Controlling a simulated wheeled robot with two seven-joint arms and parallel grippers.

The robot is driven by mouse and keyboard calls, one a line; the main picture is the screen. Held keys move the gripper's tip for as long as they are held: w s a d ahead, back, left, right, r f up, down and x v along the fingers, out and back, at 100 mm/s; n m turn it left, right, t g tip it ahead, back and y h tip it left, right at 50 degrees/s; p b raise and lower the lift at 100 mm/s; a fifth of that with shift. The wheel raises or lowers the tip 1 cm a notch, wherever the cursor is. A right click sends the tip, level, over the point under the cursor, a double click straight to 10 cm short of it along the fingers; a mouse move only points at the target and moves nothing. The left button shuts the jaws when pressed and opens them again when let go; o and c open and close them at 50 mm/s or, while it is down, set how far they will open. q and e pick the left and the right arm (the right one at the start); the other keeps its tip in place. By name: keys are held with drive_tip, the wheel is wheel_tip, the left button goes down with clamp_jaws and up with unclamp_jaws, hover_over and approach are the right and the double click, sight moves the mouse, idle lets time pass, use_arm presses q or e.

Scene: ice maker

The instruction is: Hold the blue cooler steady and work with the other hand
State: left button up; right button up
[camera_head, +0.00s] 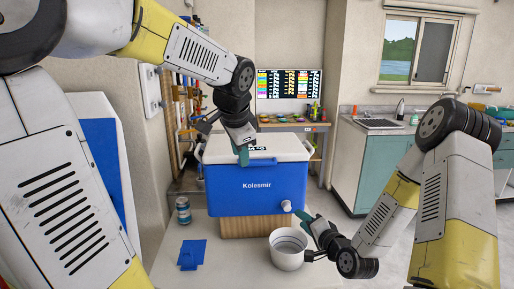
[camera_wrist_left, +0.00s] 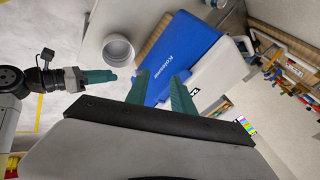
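The blue cooler (camera_head: 258,192) with a white lid (camera_head: 270,146) stands on a wooden block on the table; its white spigot (camera_head: 286,206) is low on the front right. My left gripper (camera_head: 242,157) is over the lid's front edge; in the left wrist view its green fingers (camera_wrist_left: 160,92) are spread, with the cooler (camera_wrist_left: 182,60) beyond them. Contact cannot be told. My right gripper (camera_head: 305,218) is just right of the spigot, its green fingers pointing toward it; it also shows in the left wrist view (camera_wrist_left: 105,76). Whether it touches the spigot is unclear.
A white pot (camera_head: 287,250) stands on the table below the spigot and right gripper. A blue cloth-like item (camera_head: 192,254) and a small jar (camera_head: 183,210) are at the left. The front of the table (camera_head: 230,273) is mostly clear.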

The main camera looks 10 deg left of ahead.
sight(253, 163)
use_arm(q)
drive_tip(key=w+f+m, duration=0.1)
drive_tip(key=w+f, duration=0.1)
drive_tip(key=w, duration=0.2)
drive_tip(key=w+d+f+m, duration=0.1)
drive_tip(key=w+f+m, duration=0.1)
drive_tip(key=w+f, duration=0.1)
drive_tip(key=w+f+m+y, duration=0.1)
drive_tip(key=w+f, duration=0.1)
drive_tip(key=w, duration=0.3)
drive_tip(key=shift+w+d+f, duration=0.15)
drive_tip(key=shift+w+f, duration=0.1)
drive_tip(key=shift+w, duration=0.05)
clamp_jaws()
use_arm(e)
drive_tip(key=shift+o, duration=0.4)
idle(0.7)
